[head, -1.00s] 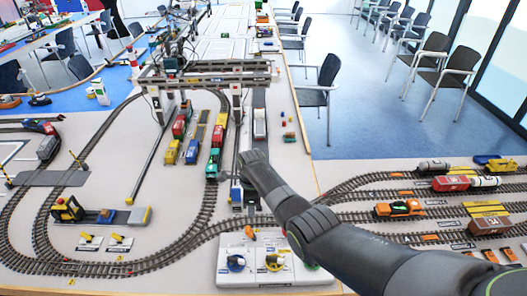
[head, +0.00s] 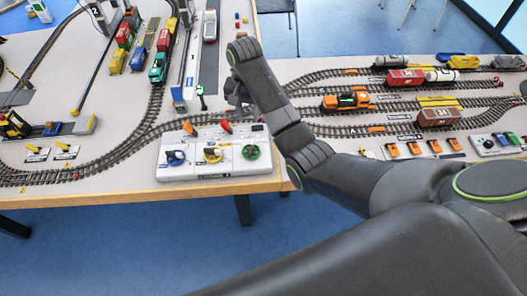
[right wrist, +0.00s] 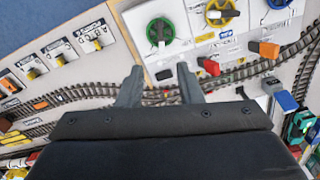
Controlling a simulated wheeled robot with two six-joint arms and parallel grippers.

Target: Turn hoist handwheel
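A white control panel (head: 225,172) at the table's front edge carries three handwheels: blue (head: 175,157), yellow (head: 213,155) and green (head: 250,151). I cannot read which one is labelled hoist. In the right wrist view the green wheel (right wrist: 160,32) lies just beyond the fingers, with the yellow wheel (right wrist: 222,10) to its right and the blue wheel (right wrist: 278,3) cut off at the top edge. My right gripper (head: 238,107) is above the tracks behind the panel. In the right wrist view its fingers (right wrist: 160,82) are apart and empty, touching no wheel. My left gripper is out of view.
Orange-red levers (head: 226,127) stand behind the wheels on the panel. Model tracks with trains, such as an orange locomotive (head: 347,101), lie to the right. A yellow-black buffer model (head: 14,125) is at the left. Open floor lies before the table edge.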

